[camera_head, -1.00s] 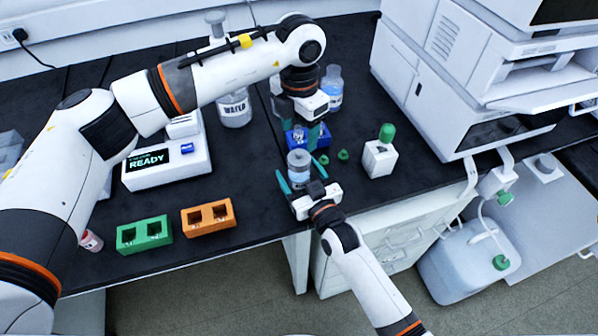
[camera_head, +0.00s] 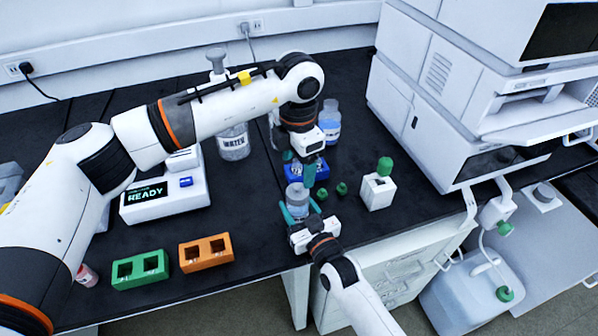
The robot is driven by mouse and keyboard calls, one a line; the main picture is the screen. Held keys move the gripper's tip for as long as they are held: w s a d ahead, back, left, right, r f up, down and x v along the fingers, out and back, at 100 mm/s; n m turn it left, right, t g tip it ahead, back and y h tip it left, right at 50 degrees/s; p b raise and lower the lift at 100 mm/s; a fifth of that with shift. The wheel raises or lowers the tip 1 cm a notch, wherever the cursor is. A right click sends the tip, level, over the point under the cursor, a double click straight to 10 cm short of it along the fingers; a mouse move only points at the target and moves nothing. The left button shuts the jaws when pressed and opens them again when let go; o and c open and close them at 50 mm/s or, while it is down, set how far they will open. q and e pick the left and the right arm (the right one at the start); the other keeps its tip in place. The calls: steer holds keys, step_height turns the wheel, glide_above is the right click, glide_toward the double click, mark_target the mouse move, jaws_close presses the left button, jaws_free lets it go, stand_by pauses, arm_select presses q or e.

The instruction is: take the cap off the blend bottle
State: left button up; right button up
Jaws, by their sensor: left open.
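A small clear bottle with a pale top (camera_head: 297,198), which I take to be the blend bottle, stands near the bench's front edge. My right gripper (camera_head: 300,211) reaches in from the front, its teal fingers on either side of the bottle's lower part and seemingly closed on it. My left gripper (camera_head: 301,169) points down from above, just behind and over the bottle. It is open, apart from the bottle's top, with nothing seen between its fingers. The bottle's label is too small to read, and I cannot make out the cap clearly.
A blue rack (camera_head: 319,172) stands close behind the bottle. Two green caps (camera_head: 341,188) lie to its right, beside a white block holding a green-capped vial (camera_head: 385,167). Orange (camera_head: 207,252) and green (camera_head: 141,269) racks sit front left. A WATER bottle (camera_head: 233,143) stands behind.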

mark_target(298, 187)
arm_select(q)
steer(key=m, duration=0.2)
steer(key=r+m, duration=0.1)
steer(key=m, duration=0.1)
steer(key=shift+s+r+m, duration=0.1)
steer(key=shift+s+m, duration=0.05)
steer(key=shift+m, duration=0.25)
steer(key=m, duration=0.2)
steer(key=r+m, duration=0.1)
steer(key=m, duration=0.2)
steer(key=shift+s+d+t, duration=0.1)
steer(key=shift+s+t, duration=0.05)
steer(key=shift+t, duration=0.15)
steer(key=f+m, duration=0.6)
steer(key=m, duration=0.1)
steer(key=f+m, duration=0.3)
steer(key=f, duration=0.1)
steer(key=shift+w+t, duration=0.25)
steer(key=shift+t, duration=0.05)
steer(key=shift+c, duration=0.5)
steer(key=shift+r, duration=0.1)
steer(key=c, duration=1.1)
steer(key=shift+o, duration=0.2)
